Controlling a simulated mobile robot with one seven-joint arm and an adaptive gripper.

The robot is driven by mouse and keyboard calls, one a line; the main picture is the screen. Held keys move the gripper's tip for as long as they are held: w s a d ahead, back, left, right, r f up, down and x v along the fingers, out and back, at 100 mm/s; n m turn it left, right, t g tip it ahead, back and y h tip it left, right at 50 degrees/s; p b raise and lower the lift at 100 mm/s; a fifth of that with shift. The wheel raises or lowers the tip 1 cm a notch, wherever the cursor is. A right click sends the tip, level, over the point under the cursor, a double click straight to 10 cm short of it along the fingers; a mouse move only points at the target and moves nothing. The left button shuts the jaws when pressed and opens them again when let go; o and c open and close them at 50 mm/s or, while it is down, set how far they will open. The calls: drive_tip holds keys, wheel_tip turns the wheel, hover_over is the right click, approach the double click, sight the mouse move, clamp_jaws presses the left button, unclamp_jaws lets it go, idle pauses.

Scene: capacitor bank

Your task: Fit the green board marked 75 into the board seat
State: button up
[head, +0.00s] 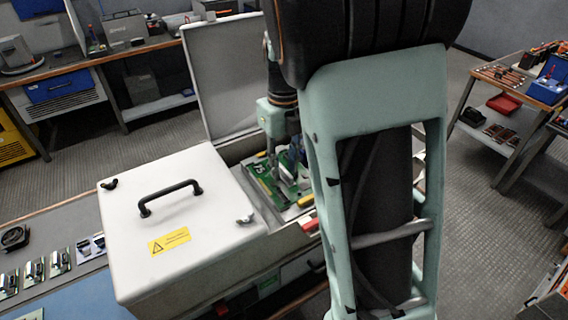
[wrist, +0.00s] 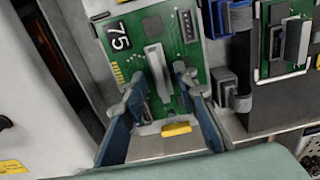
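The green board marked 75 (wrist: 128,57) lies inside the open cabinet, with a black 75 label and an upright grey handle (wrist: 156,69). It also shows in the head view (head: 262,188), partly hidden by my gripper. My gripper (wrist: 160,88) is open, its two fingers spread either side of the handle with gaps visible. In the head view my gripper (head: 287,168) reaches down over the board. A yellow tab (wrist: 176,129) on a pale metal part shows between the fingers. The board seat is not clearly seen, and I cannot tell whether the board sits in it.
Right of the board are a blue connector (wrist: 236,17), a grey connector block (wrist: 227,84) and another green board (wrist: 284,38). A white lid with a black handle (head: 170,197) covers the cabinet's near part.

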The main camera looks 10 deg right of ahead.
wheel_tip(320, 180, up, 11)
drive_tip(key=s+d+r+n+h, duration=0.2)
drive_tip(key=s+d+n+h, duration=0.15)
drive_tip(key=d+n, duration=0.45)
drive_tip(key=s+d+r+n+g+h+p, duration=0.1)
drive_tip(key=s+d+r+n+h, duration=0.2)
drive_tip(key=d+n, duration=0.45)
drive_tip(key=s+d+r+n+h, duration=0.15)
drive_tip(key=s+d+n, duration=0.35)
drive_tip(key=d, duration=0.6)
drive_tip(key=s+a+n+t+y+p, duration=0.3)
drive_tip(key=a+n, duration=0.3)
drive_tip(key=a, duration=0.7)
drive_tip(key=s+a+n+t+y+p, duration=0.3)
drive_tip(key=a+n+y, duration=0.2)
drive_tip(key=a, duration=0.8)
drive_tip(key=shift+a+r+n+t, duration=0.15)
drive_tip(key=shift+a+n+t, duration=0.15)
drive_tip(key=shift+n, duration=0.15)
drive_tip(key=shift+d, duration=0.15)
